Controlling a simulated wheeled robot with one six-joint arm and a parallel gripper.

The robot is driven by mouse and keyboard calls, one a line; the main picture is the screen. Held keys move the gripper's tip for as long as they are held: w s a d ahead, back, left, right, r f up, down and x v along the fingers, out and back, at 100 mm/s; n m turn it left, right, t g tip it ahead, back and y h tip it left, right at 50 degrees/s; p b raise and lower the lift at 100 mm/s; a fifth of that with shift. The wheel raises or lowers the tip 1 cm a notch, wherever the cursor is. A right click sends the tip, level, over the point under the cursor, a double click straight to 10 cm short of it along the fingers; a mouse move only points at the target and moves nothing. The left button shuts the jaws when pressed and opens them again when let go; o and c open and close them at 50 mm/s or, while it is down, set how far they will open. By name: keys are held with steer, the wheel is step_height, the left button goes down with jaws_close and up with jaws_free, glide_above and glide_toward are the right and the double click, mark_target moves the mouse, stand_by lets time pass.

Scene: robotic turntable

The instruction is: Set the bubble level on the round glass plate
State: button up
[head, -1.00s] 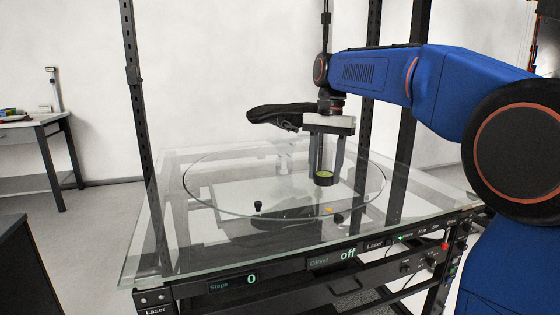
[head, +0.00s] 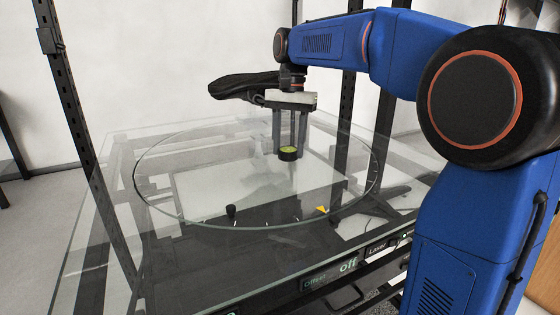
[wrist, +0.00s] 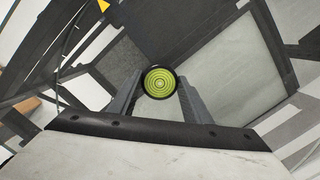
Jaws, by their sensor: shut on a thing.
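The bubble level (head: 288,153) is a small round black puck with a yellow-green top. My gripper (head: 290,150) points down and is shut on it, one finger on each side. In the wrist view the level (wrist: 160,83) shows its ringed green face between the two fingertips (wrist: 160,90). The round glass plate (head: 180,217) is a large clear disc on the glass table top. The level is over the back right part of the plate. I cannot tell whether its underside touches the glass.
Dark rack posts (head: 68,100) stand left and behind. A control panel (head: 350,264) runs along the table's front edge. The plate's left part is clear.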

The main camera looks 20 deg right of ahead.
mark_target(288, 177)
steer(key=shift+f, duration=3.1)
steer(key=o, duration=1.1)
steer(key=shift+f, duration=0.1)
steer(key=r, duration=0.8)
steer(key=w+d+r, duration=0.1)
steer(key=r, duration=0.3)
steer(key=shift+r, duration=0.1)
